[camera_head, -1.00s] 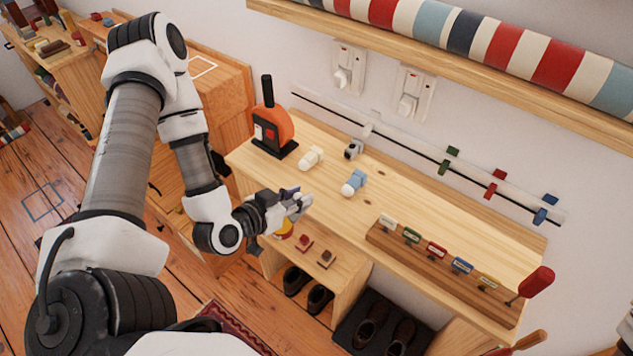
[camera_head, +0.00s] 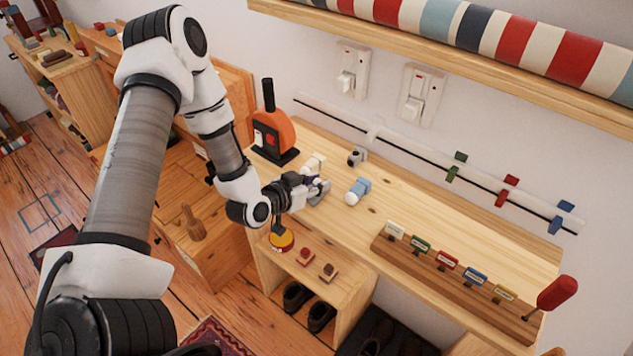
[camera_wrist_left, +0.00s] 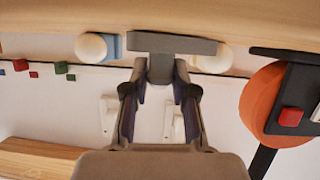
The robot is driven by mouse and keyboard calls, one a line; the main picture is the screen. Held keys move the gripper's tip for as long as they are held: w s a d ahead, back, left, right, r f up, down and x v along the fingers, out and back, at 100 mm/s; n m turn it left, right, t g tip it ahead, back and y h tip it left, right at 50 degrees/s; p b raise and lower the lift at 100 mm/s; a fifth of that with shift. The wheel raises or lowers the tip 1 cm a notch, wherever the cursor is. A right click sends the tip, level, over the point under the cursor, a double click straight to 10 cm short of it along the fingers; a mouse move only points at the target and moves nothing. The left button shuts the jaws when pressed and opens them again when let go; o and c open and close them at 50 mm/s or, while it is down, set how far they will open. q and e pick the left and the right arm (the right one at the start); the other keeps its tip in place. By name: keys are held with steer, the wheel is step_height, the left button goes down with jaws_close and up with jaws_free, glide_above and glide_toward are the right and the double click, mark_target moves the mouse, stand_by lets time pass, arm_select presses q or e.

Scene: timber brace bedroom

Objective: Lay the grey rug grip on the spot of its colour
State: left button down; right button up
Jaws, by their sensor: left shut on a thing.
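My left gripper (camera_head: 311,187) is shut on the grey rug grip (camera_head: 320,191), above the front left part of the wooden bench (camera_head: 420,214). In the left wrist view the grip (camera_wrist_left: 172,43) is a flat grey bar on a short stem, and the stem sits between my fingers (camera_wrist_left: 160,88). I cannot tell whether it touches the bench. A small grey and white piece (camera_head: 357,156) lies farther back. No plain grey spot can be made out; a thin dark square outline (camera_head: 40,213) shows on the floor. My right gripper is not in view.
A blue and white piece (camera_head: 358,190) lies right of my gripper and a cream piece (camera_head: 313,163) just behind it. An orange tool (camera_head: 272,133) stands at the bench's left end. A strip with coloured cards (camera_head: 455,270) runs along the front right. The bench middle is clear.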

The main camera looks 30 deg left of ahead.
arm_select(q)
steer(key=shift+f, duration=0.15)
steer(key=c, duration=0.9)
jaws_free()
steer(key=shift+c, duration=0.2)
